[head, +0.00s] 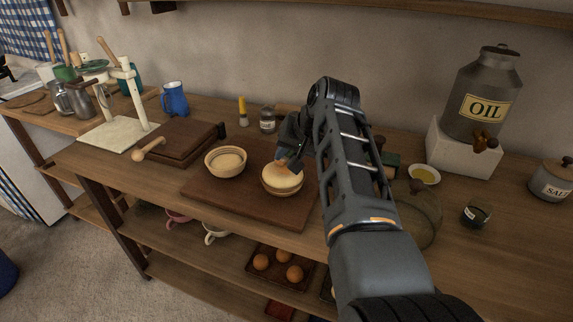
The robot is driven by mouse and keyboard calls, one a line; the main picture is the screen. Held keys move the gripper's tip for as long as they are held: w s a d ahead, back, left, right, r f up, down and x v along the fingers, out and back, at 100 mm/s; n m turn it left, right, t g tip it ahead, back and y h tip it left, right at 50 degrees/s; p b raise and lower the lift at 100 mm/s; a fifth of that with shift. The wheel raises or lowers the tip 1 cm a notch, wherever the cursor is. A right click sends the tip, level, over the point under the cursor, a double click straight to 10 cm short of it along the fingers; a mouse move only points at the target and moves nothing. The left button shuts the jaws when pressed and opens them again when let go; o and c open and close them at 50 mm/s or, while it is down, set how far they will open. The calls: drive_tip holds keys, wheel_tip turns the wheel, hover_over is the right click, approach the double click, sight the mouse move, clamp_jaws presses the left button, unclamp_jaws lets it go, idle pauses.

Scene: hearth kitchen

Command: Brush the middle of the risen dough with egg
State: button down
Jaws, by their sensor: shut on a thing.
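Two round tan bowls stand on a dark wooden board (220,199). The left bowl (213,173) holds pale dough (228,160). The right bowl (283,191) holds a domed, pale golden dough (284,181). My gripper (286,159) is right above the right bowl, pointing down. It is shut on what looks like a brush (282,164), mostly hidden by the fingers. The brush's lower end is at the top of the dough; I cannot tell whether it touches. A small dish with yellow liquid (424,174), perhaps egg, stands right of my arm.
A grey oil container (482,90) stands on a white block (455,152) at the back right. A dark glass (476,214) and a salt pot (552,180) are at the right. A small jar (268,120) and a yellow-topped item (243,112) stand behind the bowls.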

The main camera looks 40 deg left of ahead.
drive_tip(key=shift+w+r, duration=0.1)
drive_tip(key=shift+w, duration=0.1)
drive_tip(key=shift+s+r+p, duration=0.15)
drive_tip(key=shift+s+p, duration=0.25)
drive_tip(key=shift+p, duration=0.6)
drive_tip(key=s+p, duration=0.2)
drive_tip(key=p, duration=0.1)
drive_tip(key=shift+d, duration=0.35)
drive_tip(key=shift+s+f, duration=0.2)
wheel_tip(320, 180, up, 6)
drive_tip(key=p, duration=0.1)
drive_tip(key=shift+p, duration=0.3)
